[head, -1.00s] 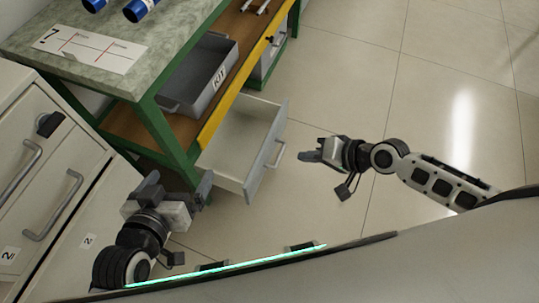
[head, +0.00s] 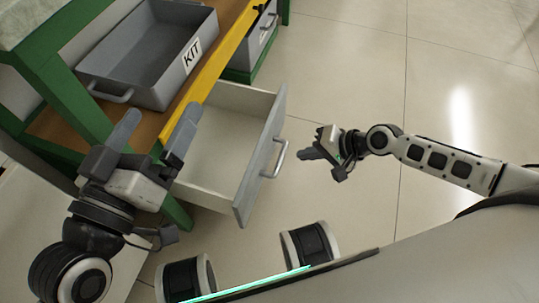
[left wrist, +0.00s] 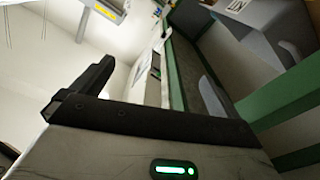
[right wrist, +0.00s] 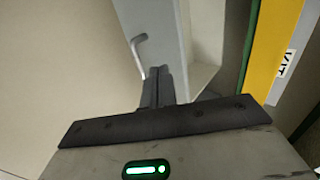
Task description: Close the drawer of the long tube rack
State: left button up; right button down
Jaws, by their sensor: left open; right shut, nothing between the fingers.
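The drawer (head: 258,170) is pulled out below the green-framed bench and looks empty, with a grey front and a bar handle (head: 274,159). In the right wrist view, the drawer front (right wrist: 166,35) and its handle (right wrist: 139,54) lie beyond my right fingers. My right gripper (head: 308,154) is shut and empty, to the right of the handle and apart from it in the head view. It also shows in the right wrist view (right wrist: 158,75). My left gripper (head: 156,133) is open and empty, left of the drawer by the bench's green leg. It also shows in the left wrist view (left wrist: 150,90).
A grey KIT bin (head: 145,92) sits on the wooden shelf with a yellow edge (head: 211,72) above the drawer. Another closed drawer unit (head: 263,30) stands farther back. The floor (head: 340,80) to the right is clear.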

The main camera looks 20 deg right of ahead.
aim_at(259, 157)
jog(key=w+a+f+b, duration=0.1)
jog(key=a, duration=0.1)
jog(key=w+a+f+b, duration=0.1)
jog(key=w+a+f, duration=0.1)
jog(key=a, duration=0.1)
jog(key=w+a+f+b, duration=0.2)
jog(key=a, duration=0.1)
jog(key=shift+w+f, duration=0.15)
pick_arm(q)
notch_tip(259, 157, up, 8)
jog(key=m+t+h, duration=0.3)
jog(key=m+h, duration=0.1)
jog(key=m, duration=0.3)
jog(key=shift+w+a+f+t+h, duration=0.15)
jog(key=shift+w+a+t+h, duration=0.15)
jog(key=shift+t+h, duration=0.1)
pick_arm(e)
jog(key=shift+a, duration=0.1)
